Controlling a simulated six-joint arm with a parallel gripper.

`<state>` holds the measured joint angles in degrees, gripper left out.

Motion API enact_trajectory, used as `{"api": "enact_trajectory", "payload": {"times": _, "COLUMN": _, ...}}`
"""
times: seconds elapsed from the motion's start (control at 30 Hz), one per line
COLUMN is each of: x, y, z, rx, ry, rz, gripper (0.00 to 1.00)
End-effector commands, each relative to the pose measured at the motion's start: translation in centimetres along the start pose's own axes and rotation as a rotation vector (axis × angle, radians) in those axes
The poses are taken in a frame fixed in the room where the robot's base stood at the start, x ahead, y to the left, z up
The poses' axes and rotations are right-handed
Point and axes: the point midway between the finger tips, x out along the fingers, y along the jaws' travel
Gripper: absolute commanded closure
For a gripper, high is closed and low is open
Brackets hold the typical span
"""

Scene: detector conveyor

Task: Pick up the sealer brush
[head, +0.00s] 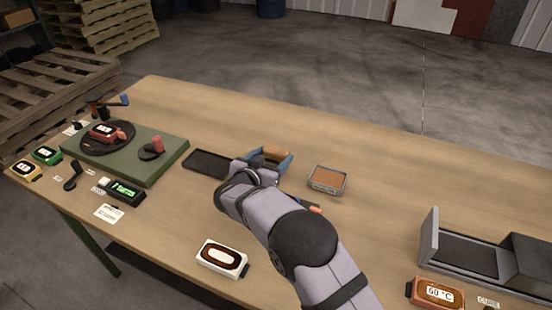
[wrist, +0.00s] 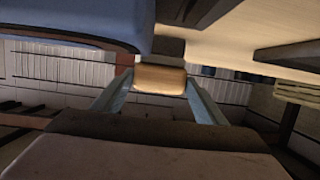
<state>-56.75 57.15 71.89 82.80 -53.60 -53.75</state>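A tan block, which I take for the sealer brush (head: 275,152), shows at the end of my arm in the middle of the table. In the wrist view its tan end (wrist: 160,79) lies between the two light-blue fingers of my gripper (wrist: 159,88), with a darker part behind it. Both fingers appear to touch its sides. In the head view my gripper (head: 270,161) is near the middle of the table, partly hidden by my wrist. The rest of the brush is hidden.
A tin with brown contents (head: 327,179) stands right of my gripper, and a black tray (head: 208,163) lies left. A white device (head: 222,258) is at the front. A grey fixture (head: 470,252) stands right. A green board (head: 165,168) with devices is left. The table's back is clear.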

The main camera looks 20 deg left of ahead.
Motion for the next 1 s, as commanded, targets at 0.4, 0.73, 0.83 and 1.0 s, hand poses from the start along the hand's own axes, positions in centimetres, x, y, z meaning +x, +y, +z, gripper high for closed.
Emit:
{"api": "enact_trajectory", "payload": {"times": 0.4, "x": -0.2, "y": 0.0, "z": -0.8, "rx": 0.002, "ry": 0.002, "rz": 0.000, "gripper": 0.59}}
{"api": "enact_trajectory", "payload": {"times": 0.73, "x": -1.7, "y": 0.0, "z": -5.5, "rx": 0.006, "ry": 0.003, "rz": -0.001, "gripper": 0.59}}
{"api": "enact_trajectory", "payload": {"times": 0.83, "x": -2.1, "y": 0.0, "z": -7.0, "rx": 0.004, "ry": 0.003, "rz": 0.000, "gripper": 0.59}}
{"api": "enact_trajectory", "payload": {"times": 1.0, "x": -2.7, "y": 0.0, "z": -8.9, "rx": 0.003, "ry": 0.002, "rz": 0.000, "gripper": 0.59}}
